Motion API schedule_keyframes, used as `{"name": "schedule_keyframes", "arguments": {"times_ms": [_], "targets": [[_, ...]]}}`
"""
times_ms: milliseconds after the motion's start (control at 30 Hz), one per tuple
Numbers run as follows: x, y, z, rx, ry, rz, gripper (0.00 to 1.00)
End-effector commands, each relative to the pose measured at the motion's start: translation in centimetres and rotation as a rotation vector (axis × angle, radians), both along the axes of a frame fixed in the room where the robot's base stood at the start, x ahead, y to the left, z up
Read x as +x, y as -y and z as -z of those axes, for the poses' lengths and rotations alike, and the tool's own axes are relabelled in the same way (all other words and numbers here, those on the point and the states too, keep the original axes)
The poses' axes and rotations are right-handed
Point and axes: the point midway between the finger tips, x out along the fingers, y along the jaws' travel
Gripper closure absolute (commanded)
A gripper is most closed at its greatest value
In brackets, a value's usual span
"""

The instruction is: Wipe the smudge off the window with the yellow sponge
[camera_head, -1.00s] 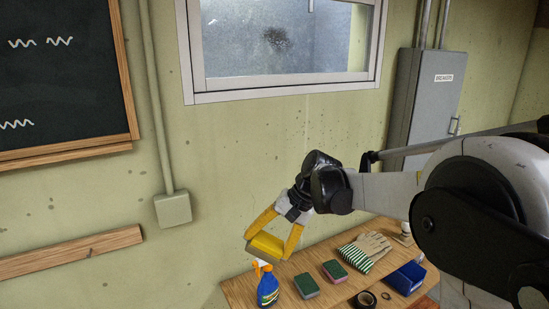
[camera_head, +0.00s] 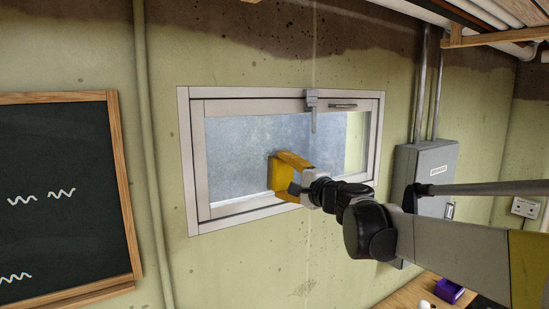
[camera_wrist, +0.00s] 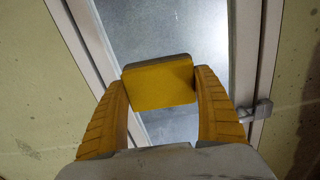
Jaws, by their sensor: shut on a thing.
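The window (camera_head: 235,150) is a white-framed pane of frosted-looking glass in the wall, closed, and its glass fills the middle of the wrist view (camera_wrist: 203,35). My gripper (camera_head: 284,172) is at the lower middle of the pane. It is shut on the yellow sponge (camera_wrist: 158,86), which sits between the two yellow fingers in the wrist view. The sponge (camera_head: 278,178) faces the glass and appears to be at or very near it; contact is hard to tell. No dark smudge shows on the visible glass; the patch behind the sponge and fingers is hidden.
A latch (camera_head: 312,98) sits on the window's top frame. A grey breaker box (camera_head: 432,165) and conduits stand to the right. A chalkboard (camera_head: 62,190) hangs at left.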

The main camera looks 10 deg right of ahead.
Motion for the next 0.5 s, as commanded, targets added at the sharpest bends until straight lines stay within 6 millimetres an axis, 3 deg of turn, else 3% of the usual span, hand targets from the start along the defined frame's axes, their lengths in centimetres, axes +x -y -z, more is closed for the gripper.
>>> {"name": "schedule_keyframes", "arguments": {"times_ms": [167,500], "targets": [[0.8,0.1,-0.5,0.002,0.009,0.012,0.53],[4.2,-1.0,-0.5,0.002,0.008,0.01,0.53]]}}
